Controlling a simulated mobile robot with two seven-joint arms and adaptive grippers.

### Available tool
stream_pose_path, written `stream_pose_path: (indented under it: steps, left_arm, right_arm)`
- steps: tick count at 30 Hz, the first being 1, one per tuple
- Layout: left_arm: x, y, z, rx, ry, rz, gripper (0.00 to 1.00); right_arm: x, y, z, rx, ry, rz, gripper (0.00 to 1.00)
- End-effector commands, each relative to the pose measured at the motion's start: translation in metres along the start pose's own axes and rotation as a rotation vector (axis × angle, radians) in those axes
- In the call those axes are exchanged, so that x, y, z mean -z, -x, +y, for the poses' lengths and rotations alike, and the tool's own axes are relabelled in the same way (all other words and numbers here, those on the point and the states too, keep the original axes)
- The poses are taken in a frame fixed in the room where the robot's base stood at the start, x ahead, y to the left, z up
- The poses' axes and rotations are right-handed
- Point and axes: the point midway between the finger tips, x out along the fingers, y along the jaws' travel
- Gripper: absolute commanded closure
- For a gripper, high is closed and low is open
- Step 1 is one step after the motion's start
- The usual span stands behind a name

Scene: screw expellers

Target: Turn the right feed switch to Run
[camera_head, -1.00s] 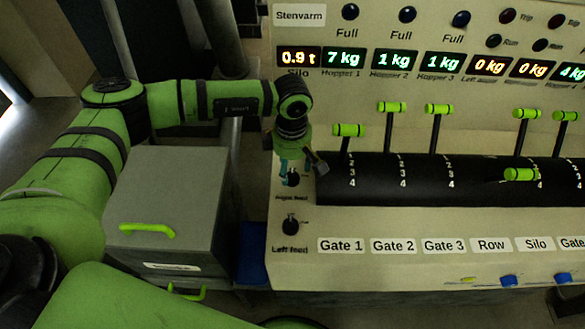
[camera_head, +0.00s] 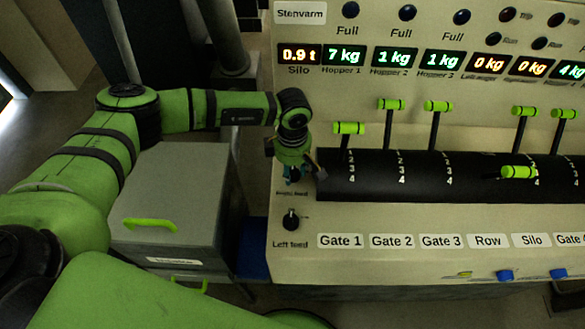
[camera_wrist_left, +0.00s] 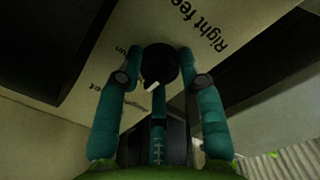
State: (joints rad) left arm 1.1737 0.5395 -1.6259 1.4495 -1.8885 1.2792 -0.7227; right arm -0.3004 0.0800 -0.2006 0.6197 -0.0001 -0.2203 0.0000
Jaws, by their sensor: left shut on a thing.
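The right feed switch is a round black knob (camera_wrist_left: 159,64) on the pale console face. In the left wrist view its white mark shows at the knob's lower edge, tilted a little. Part of a label ending in "un" is left of it and "Right fee" right of it. My left gripper (camera_wrist_left: 160,58) has its teal fingers on either side of the knob, shut on it. In the head view my left gripper (camera_head: 295,172) covers most of the switch. My right gripper is not in view.
The left feed knob (camera_head: 291,220) is just below. The black lever drum (camera_head: 375,178) with green-handled gate levers is close to the right of my gripper. A grey cabinet (camera_head: 185,195) with a green handle stands left, under my left arm.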

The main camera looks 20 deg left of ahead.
Motion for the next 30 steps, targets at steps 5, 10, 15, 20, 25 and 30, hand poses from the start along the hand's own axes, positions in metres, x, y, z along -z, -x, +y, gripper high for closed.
stream_pose_path:
  steps: [5, 10, 15, 20, 25, 30]
  left_arm:
    - [0.000, -0.004, 0.000, -0.001, -0.045, 0.000, 0.95]
    - [0.000, -0.006, 0.000, -0.002, -0.141, 0.000, 0.95]
    - [0.000, -0.008, 0.001, -0.003, -0.284, 0.001, 0.95]
    - [0.000, -0.009, 0.001, -0.003, -0.437, 0.001, 0.95]
    - [0.000, -0.009, 0.000, -0.003, -0.598, 0.001, 0.95]
    - [0.000, -0.007, 0.000, -0.002, -0.748, 0.001, 0.95]
  right_arm:
    - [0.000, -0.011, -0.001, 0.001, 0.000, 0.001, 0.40]
    - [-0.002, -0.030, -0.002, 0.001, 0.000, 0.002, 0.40]
    - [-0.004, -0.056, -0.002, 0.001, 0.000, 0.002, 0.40]
    - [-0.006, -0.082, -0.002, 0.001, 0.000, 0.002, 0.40]
    - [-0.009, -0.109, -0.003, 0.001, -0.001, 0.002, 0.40]
    - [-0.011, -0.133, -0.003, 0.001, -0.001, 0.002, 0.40]
